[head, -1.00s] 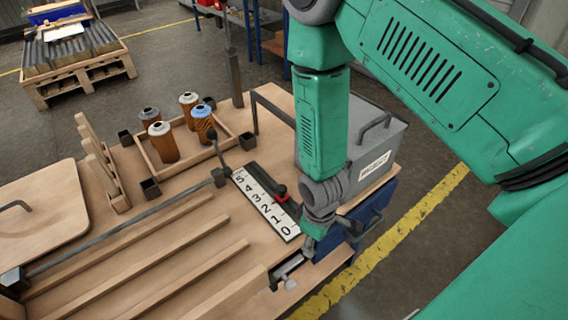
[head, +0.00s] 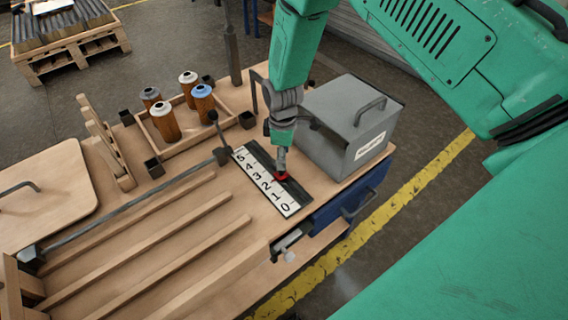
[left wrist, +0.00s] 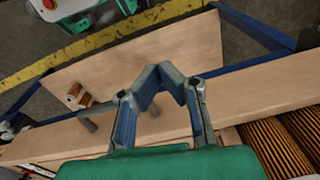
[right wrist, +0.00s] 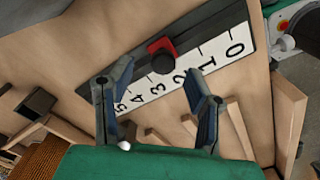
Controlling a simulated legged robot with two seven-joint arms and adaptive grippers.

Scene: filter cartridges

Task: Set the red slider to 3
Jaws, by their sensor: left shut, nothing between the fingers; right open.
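The red slider (head: 281,177) sits on a dark track beside a white number scale (head: 285,204) marked 0 to 5. It appears near the 2. In the right wrist view the red slider (right wrist: 158,45) has a dark round knob (right wrist: 163,63). My right gripper (head: 281,163) points down just above the slider. In the right wrist view my right gripper (right wrist: 160,77) is open, with the knob showing between its fingertips; I cannot tell whether they touch it. My left gripper (left wrist: 162,75) is shut and empty in the left wrist view, and out of the head view.
A grey box (head: 345,125) with a handle stands right of the track. A metal rod (head: 140,205) and wooden strips (head: 140,245) lie left. A blue drawer (head: 345,200) is at the bench's right edge.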

